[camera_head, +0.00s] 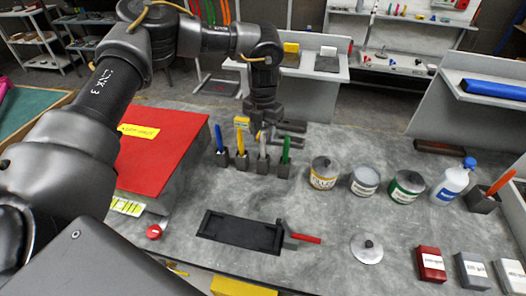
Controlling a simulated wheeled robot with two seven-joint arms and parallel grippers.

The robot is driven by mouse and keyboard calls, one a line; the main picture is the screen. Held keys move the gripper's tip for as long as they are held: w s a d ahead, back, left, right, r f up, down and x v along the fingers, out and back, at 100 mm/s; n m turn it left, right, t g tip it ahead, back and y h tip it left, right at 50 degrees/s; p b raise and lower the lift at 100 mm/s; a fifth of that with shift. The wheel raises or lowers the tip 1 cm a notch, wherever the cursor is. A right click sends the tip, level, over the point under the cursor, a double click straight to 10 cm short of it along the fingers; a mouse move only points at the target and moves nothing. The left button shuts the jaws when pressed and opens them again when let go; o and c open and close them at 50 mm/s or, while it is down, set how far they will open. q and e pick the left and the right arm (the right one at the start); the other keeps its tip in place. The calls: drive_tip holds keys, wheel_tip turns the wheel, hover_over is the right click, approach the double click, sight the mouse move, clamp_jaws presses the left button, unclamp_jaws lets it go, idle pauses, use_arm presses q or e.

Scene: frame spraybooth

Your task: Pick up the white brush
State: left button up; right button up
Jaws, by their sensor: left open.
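The white brush (263,147) stands upright in a small dark holder, third from the left in a row of brush holders on the grey workbench (330,225). A blue brush (221,143) and a yellow brush (241,128) stand to its left, and a green brush (286,149) to its right. My left gripper (290,132) is open, with its two dark fingers apart and pointing right, just behind the row. It holds nothing that I can see. My right gripper is out of view.
A red panel (165,150) lies left. A black tray (238,231) and red-handled tool (300,238) are in front.

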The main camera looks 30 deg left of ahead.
sight(263, 159)
use_arm(q)
wheel_tip(263, 159, down, 4)
drive_tip(key=shift+s+r+p, duration=0.15)
drive_tip(key=shift+r+p, duration=0.1)
drive_tip(key=shift+p, duration=0.6)
drive_tip(key=shift+f, duration=0.35)
drive_tip(key=shift+c, duration=0.4)
clamp_jaws()
